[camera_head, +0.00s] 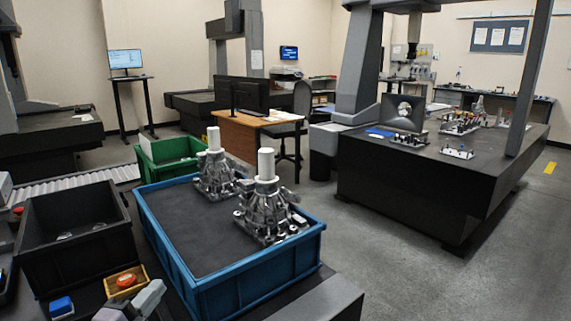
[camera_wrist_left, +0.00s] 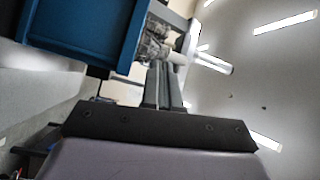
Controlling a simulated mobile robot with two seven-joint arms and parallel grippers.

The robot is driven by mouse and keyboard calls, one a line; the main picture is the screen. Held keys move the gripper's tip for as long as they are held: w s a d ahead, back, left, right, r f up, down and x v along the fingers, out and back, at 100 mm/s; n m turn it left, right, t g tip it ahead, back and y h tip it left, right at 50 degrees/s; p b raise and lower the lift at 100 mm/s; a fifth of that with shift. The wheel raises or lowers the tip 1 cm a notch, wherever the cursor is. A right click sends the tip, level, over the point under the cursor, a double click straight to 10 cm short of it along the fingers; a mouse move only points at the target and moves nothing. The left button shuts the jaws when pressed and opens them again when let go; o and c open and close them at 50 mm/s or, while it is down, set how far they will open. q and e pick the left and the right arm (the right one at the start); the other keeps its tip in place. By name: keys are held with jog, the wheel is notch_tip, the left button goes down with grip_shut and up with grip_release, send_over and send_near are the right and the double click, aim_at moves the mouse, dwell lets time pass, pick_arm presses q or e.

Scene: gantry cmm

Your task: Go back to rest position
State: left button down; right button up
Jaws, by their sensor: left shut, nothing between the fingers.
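My left gripper (camera_wrist_left: 163,78) shows in the left wrist view with its two dark fingers together and nothing between them. It points up toward the blue crate (camera_wrist_left: 88,28) and a metal casting (camera_wrist_left: 153,42) with a white cylinder, without visible contact. In the head view, light grey parts of my left arm show at the bottom edge, in front of the small yellow box; the fingers cannot be made out there. My right gripper is not in either view.
The blue crate (camera_head: 200,282) holds two metal castings, one nearer (camera_head: 268,208) and one farther (camera_head: 214,175). A black bin (camera_head: 72,262), a green bin (camera_head: 170,172), a small yellow box (camera_head: 126,283) and a blue block (camera_head: 61,307) stand around it. Floor is clear at right.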

pick_arm(q)
jog(key=s+a+f+n+g+y, duration=0.2)
jog(key=s+f+n+g+y, duration=0.6)
jog(key=s+n, duration=0.55)
jog(key=s+d+f+n+g+h, duration=0.1)
jog(key=s+d+f+g+h, duration=0.15)
jog(key=s, duration=0.55)
jog(key=s+d+f+n+g+h, duration=0.2)
jog(key=s+d+f+g, duration=0.15)
jog(key=s, duration=0.45)
jog(key=w+d+f+t+h+p, duration=0.1)
jog(key=w+d+f+t+p, duration=0.1)
jog(key=w+f+t+p, duration=0.2)
jog(key=shift+w+d+f+m+t, duration=0.15)
jog(key=shift+w+f+m+t, duration=0.2)
jog(key=shift+w+f+t, duration=0.5)
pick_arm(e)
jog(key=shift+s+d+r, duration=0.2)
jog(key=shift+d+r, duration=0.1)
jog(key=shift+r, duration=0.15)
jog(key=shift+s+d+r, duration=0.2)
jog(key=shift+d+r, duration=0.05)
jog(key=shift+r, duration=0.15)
pick_arm(q)
jog(key=shift+w+r+t+h, duration=0.15)
jog(key=shift+w+t+h, duration=0.05)
jog(key=shift+t+h, duration=0.05)
